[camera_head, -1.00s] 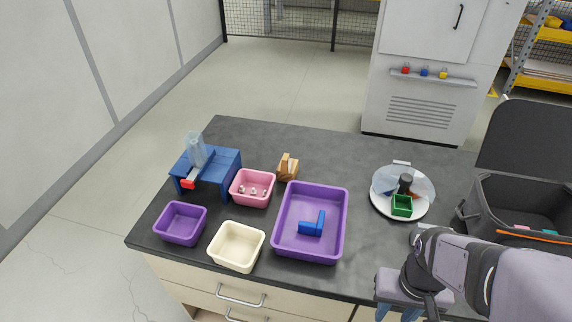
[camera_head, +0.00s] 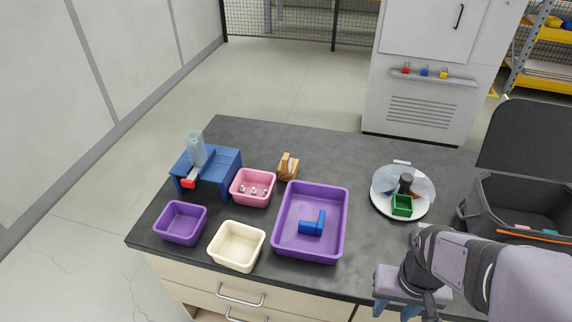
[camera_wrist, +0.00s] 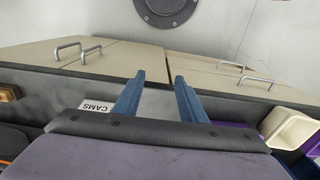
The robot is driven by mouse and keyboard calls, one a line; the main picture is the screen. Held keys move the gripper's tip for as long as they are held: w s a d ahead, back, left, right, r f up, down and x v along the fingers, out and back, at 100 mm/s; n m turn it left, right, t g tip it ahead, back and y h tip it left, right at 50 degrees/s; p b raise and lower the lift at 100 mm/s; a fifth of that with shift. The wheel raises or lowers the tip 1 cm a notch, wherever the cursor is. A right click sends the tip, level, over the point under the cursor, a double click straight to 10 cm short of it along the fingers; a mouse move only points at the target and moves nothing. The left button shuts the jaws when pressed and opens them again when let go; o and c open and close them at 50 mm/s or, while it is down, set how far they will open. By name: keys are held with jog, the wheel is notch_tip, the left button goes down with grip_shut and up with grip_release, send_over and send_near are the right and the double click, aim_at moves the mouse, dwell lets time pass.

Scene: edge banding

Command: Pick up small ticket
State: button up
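I cannot pick out the small ticket with certainty. A white label (camera_wrist: 97,106) with dark lettering, which looks like "CAMS", lies on the dark worktop in the wrist view, left of my fingers and partly hidden by the gripper body. My gripper (camera_head: 396,311) is at the front edge of the worktop, low at the right in the head view. In the wrist view my gripper (camera_wrist: 159,92) has two blue fingers spread apart with nothing between them. The head view does not clearly show the label; my arm covers that part of the worktop.
On the dark worktop (camera_head: 340,160) are a blue stand (camera_head: 222,166), a pink bin (camera_head: 252,202), purple bins (camera_head: 282,226) (camera_head: 180,240), a cream bin (camera_head: 236,262) and a wooden block (camera_head: 289,176). A round white plate (camera_head: 385,207) and an open dark case (camera_head: 480,222) stand right.

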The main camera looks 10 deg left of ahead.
jog(key=w+a+t+y+b, duration=0.1)
jog(key=w+a+t+b, duration=0.1)
jog(key=w+a, duration=0.4)
jog(key=w+a+n+t+y+b, duration=0.1)
jog(key=w+a+t, duration=0.3)
jog(key=w, duration=0.9)
jog(key=w+a+r+n+t+y+b, duration=0.1)
jog(key=w+a+t+b, duration=0.2)
jog(key=w+a, duration=0.5)
jog(key=shift+w+a+b, duration=0.2)
jog(key=shift+w+b, duration=0.4)
jog(key=shift+w, duration=0.1)
jog(key=w+a+r+t+b, duration=0.3)
jog(key=w+a+t, duration=0.1)
jog(key=w+a, duration=0.3)
notch_tip(320, 180, up, 2)
jog(key=m+t+h+b, duration=0.2)
jog(key=t+h+b, duration=0.1)
jog(key=t+b, duration=0.15)
send_over(285, 160)
jog(key=s, duration=0.3)
jog(key=w+f, duration=0.1)
jog(key=f, duration=0.1)
jog(key=w+f+p, duration=0.1)
jog(key=f, duration=0.1)
jog(key=w+f, duration=0.1)
jog(key=f, duration=0.1)
jog(key=shift+f+p, duration=0.25)
jog(key=shift+p, duration=0.15)
jog(key=shift+w, duration=0.9)
